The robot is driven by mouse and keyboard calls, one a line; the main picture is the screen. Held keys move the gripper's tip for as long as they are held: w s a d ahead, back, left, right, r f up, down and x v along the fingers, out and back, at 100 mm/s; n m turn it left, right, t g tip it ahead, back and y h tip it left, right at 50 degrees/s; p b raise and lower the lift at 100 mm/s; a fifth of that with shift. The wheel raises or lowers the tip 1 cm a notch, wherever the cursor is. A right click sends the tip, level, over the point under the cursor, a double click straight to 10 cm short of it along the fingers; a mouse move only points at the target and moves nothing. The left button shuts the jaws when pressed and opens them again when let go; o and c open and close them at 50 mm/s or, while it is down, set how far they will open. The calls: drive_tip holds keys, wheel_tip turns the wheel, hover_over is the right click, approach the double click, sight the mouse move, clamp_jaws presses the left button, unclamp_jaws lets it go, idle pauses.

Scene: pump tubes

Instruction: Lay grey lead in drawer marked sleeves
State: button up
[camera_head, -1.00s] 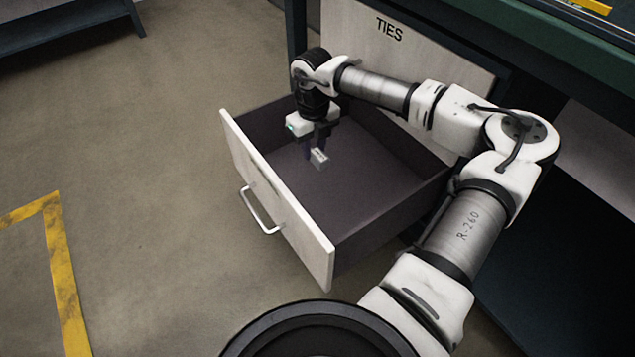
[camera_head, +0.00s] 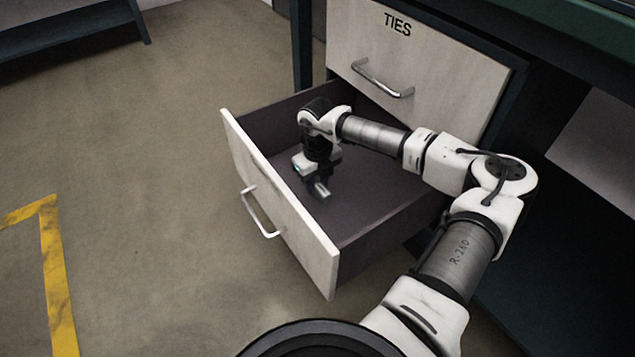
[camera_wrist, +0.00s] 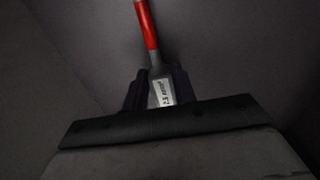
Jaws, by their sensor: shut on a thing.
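My gripper (camera_head: 316,178) is down inside an open drawer (camera_head: 385,222) and is shut on the grey lead. In the wrist view, my gripper (camera_wrist: 158,88) has a dark finger on each side of the lead's grey end (camera_wrist: 157,70). That end carries a small pale label that I cannot read clearly. A red length (camera_wrist: 147,25) runs from it toward the top edge. In the head view only a small pale grey part of the lead (camera_head: 322,189) shows below the fingers.
A shut drawer (camera_head: 440,75) marked TIES, with a metal handle (camera_head: 382,80), is above the open one. The open drawer's floor looks bare around my gripper. Its front panel (camera_head: 285,215) and side walls enclose my gripper. Yellow tape (camera_head: 55,270) marks the floor at left.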

drive_tip(key=shift+f, duration=0.15)
drive_tip(key=o, duration=1)
wheel_tip(320, 180, up, 12)
drive_tip(key=p, duration=0.5)
drive_tip(key=shift+r, duration=0.2)
